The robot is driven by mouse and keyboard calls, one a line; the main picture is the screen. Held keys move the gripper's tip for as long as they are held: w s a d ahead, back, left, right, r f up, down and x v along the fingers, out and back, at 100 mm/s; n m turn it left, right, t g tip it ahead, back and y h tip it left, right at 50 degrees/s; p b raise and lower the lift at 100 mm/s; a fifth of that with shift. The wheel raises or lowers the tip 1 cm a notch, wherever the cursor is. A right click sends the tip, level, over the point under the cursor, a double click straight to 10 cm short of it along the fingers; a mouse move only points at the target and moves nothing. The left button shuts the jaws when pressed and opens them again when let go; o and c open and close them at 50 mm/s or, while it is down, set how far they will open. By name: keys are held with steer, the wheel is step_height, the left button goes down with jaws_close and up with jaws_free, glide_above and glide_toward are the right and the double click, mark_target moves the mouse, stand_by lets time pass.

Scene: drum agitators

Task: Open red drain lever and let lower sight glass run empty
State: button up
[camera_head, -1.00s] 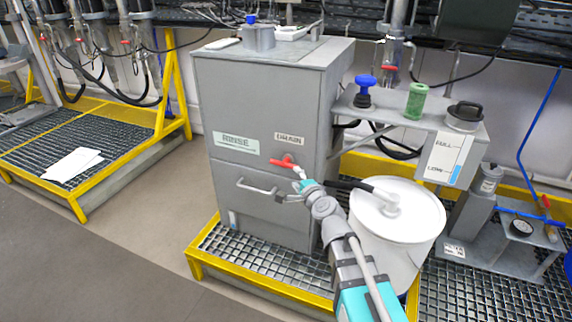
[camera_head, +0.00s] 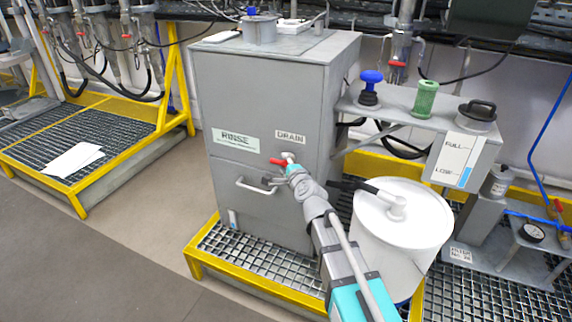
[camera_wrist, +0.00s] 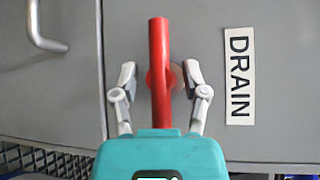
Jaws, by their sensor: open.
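The red drain lever (camera_head: 284,160) is on the front of the grey cabinet (camera_head: 262,110), below the DRAIN label (camera_head: 291,138). It lies roughly sideways, parallel to the label's text. My gripper (camera_head: 279,176) is at the lever. In the wrist view the lever (camera_wrist: 159,50) runs between the two open fingers, with a visible gap on each side.
A bar handle (camera_head: 255,187) sits left of my gripper. A white lidded drum (camera_head: 400,228) stands close to the right of my arm. A gauge marked FULL and LOW (camera_head: 458,160) is at the right. Yellow-edged grating (camera_head: 262,268) lies below.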

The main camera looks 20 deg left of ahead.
jaws_close()
steer(key=shift+s+r+n+g+h+p, duration=0.15)
steer(key=shift+n+g+h+p, duration=0.75)
steer(key=shift+p, duration=1.05)
steer(key=shift+n+h+p, duration=0.3)
steer(key=shift+h+p, duration=0.15)
steer(key=shift+h, duration=0.05)
steer(key=n+g+h+p, duration=0.1)
steer(key=n+h+p, duration=0.1)
steer(key=h+p, duration=0.1)
steer(key=shift+a+r+p, duration=0.1)
steer(key=shift+p, duration=0.45)
steer(key=n+h+p, duration=0.2)
steer(key=h, duration=0.2)
steer(key=shift+g, duration=0.3)
steer(key=n+h, duration=0.1)
steer(key=h, duration=0.2)
steer(key=shift+f+n, duration=0.25)
steer(key=shift+n, duration=0.15)
steer(key=shift+h, duration=0.3)
